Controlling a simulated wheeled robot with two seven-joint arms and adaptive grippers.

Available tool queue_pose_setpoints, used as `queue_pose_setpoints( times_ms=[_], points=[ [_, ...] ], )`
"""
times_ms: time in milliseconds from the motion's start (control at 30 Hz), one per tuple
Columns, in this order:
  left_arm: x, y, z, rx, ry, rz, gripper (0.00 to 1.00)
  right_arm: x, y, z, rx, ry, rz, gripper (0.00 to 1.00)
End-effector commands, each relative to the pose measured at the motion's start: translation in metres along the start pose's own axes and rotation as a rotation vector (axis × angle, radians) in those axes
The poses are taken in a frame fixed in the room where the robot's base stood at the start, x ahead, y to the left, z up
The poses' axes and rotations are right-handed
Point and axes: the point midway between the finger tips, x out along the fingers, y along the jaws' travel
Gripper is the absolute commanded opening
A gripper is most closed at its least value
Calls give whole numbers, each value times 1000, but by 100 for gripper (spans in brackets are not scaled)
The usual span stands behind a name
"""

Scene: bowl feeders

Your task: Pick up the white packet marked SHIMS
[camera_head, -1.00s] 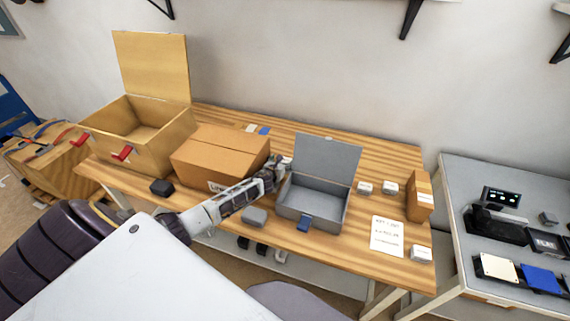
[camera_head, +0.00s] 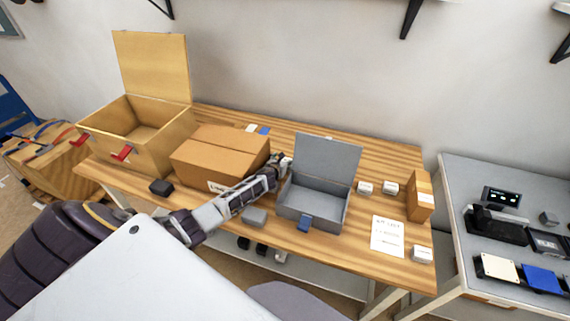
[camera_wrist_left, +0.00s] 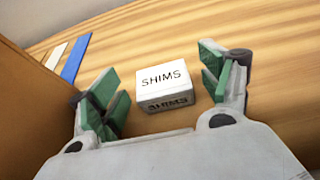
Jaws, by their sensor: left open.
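The white packet marked SHIMS (camera_wrist_left: 165,88) lies on the wooden table in the left wrist view, its lettering showing on the top and front faces. My left gripper (camera_wrist_left: 158,79) is open, with one green-padded finger on each side of the packet and gaps between pads and packet. In the head view my left gripper (camera_head: 279,162) is low over the table, between the brown carton and the open grey box. It largely hides the packet there. My right gripper is not in view.
The closed carton (camera_head: 220,158) stands close on the left of the gripper, the open grey box (camera_head: 313,205) close on its right. A dark grey block (camera_head: 255,216) lies below the forearm. Small white packets (camera_head: 391,188) and a paper sheet (camera_head: 387,236) lie further right.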

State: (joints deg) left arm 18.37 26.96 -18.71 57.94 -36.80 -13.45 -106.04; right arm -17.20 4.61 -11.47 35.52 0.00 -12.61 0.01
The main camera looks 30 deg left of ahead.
Motion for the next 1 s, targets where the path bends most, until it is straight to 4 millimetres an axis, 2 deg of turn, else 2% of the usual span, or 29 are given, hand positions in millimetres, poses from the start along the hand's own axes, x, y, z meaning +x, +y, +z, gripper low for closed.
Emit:
queue_pose_setpoints(
  times_ms=[400,967,1000],
  points=[
    [23,-1,0,0,-1,0,79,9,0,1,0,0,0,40],
    [24,0,0,0,0,0,79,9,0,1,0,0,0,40],
    [24,0,0,0,0,0,73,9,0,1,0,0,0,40]
  ],
)
